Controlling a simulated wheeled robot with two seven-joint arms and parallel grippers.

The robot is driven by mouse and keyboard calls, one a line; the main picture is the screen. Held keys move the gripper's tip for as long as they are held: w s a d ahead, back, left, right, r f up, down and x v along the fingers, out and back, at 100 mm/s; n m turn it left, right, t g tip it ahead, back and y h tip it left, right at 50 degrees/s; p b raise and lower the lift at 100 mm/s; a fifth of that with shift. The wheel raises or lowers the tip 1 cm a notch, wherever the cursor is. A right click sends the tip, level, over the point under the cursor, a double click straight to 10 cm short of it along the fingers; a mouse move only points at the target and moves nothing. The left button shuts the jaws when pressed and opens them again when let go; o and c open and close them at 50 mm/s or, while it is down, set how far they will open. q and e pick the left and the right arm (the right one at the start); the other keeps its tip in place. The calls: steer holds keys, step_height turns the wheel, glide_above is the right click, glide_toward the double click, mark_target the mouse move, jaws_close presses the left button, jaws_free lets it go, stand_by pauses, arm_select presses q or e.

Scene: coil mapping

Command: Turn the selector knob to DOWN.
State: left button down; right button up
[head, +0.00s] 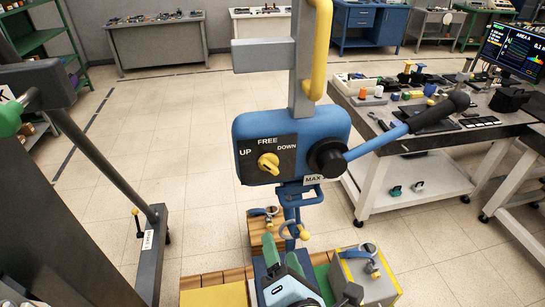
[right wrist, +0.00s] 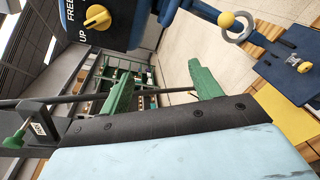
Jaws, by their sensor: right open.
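The yellow selector knob (head: 268,163) is on a dark plate on the front of the blue hoist housing (head: 335,125). UP is printed to its left, FREE above it and DOWN to its right. Its exact pointing direction is hard to tell. The knob (right wrist: 97,18) also shows at the top left of the right wrist view, near UP and FREE. My right gripper (head: 281,256) is below the housing, apart from the knob. In the right wrist view its green fingers (right wrist: 162,88) are spread with nothing between them. My left gripper is not in view.
A black-gripped lever (head: 430,115) juts right from the housing, above a cluttered workbench (head: 375,115). Shackles and hooks on blocks (head: 370,280) lie around my right gripper. A dark grey frame (head: 150,245) stands at left. Open floor (head: 170,125) lies behind.

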steer(key=n+t, duration=0.1)
steer(key=t, duration=0.1)
glide_toward(271, 170)
steer(key=s, duration=0.5)
steer(key=w+p, duration=0.1)
steer(key=w, duration=0.3)
steer(key=w+a+p, duration=0.1)
steer(key=w, duration=0.4)
steer(key=w+p, duration=0.1)
steer(key=w, duration=0.3)
steer(key=shift+w+a+r, duration=0.1)
steer(key=shift+w+a, duration=0.1)
steer(key=shift+a, duration=0.15)
steer(key=c, duration=1)
